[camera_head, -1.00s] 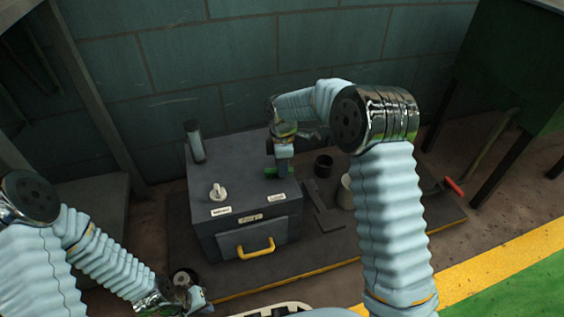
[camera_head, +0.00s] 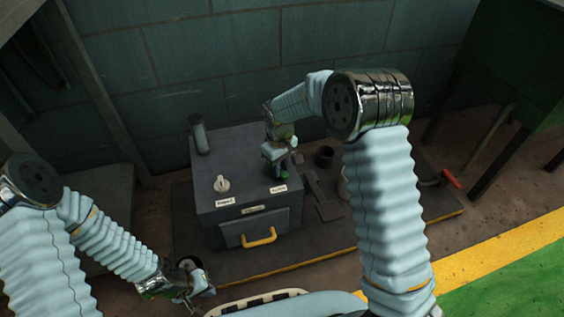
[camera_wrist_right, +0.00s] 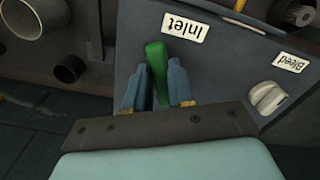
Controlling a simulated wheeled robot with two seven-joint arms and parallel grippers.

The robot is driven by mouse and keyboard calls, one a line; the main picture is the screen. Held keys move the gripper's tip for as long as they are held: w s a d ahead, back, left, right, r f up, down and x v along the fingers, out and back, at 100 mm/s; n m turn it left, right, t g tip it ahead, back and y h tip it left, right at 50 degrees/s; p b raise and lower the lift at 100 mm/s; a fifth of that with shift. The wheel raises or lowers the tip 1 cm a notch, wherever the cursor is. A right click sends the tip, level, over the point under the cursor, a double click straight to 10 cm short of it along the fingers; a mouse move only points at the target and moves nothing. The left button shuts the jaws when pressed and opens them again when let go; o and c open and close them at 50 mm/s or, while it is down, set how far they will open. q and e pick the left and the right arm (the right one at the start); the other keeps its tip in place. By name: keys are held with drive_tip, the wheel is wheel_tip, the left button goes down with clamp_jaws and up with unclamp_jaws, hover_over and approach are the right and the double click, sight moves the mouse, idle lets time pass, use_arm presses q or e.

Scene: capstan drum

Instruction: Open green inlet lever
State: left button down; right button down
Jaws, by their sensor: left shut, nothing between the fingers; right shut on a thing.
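The green inlet lever (camera_wrist_right: 156,58) sits on top of the grey box (camera_head: 245,205), beside the white "Inlet" label (camera_wrist_right: 187,27). A bit of its green also shows in the head view (camera_head: 284,176), mostly hidden under my right gripper (camera_head: 277,162). In the right wrist view my right gripper (camera_wrist_right: 155,84) has one finger on each side of the lever and is shut on it. My left gripper (camera_head: 194,297) is shut and empty, low in front of the box at the left.
A pale knob (camera_wrist_right: 268,97) stands by the "Bleed" label (camera_wrist_right: 292,62). A dark upright cylinder (camera_head: 199,134) stands at the box's back left. The box front has a yellow handle (camera_head: 259,237). A black cup (camera_head: 324,156) and a red-handled tool (camera_head: 451,178) lie to the right.

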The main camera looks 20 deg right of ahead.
drive_tip(key=m, duration=0.1)
drive_tip(key=a+m, duration=0.1)
drive_tip(key=m, duration=0.1)
drive_tip(key=m+p, duration=0.1)
drive_tip(key=shift+s+a+m, duration=0.2)
drive_tip(key=shift+a+m, duration=0.1)
drive_tip(key=shift+m, duration=0.1)
idle(0.4)
drive_tip(key=c, duration=1)
unclamp_jaws()
drive_tip(key=shift+o, duration=0.2)
wheel_tip(320, 180, up, 14)
drive_tip(key=p, duration=0.2)
drive_tip(key=shift+f, duration=0.15)
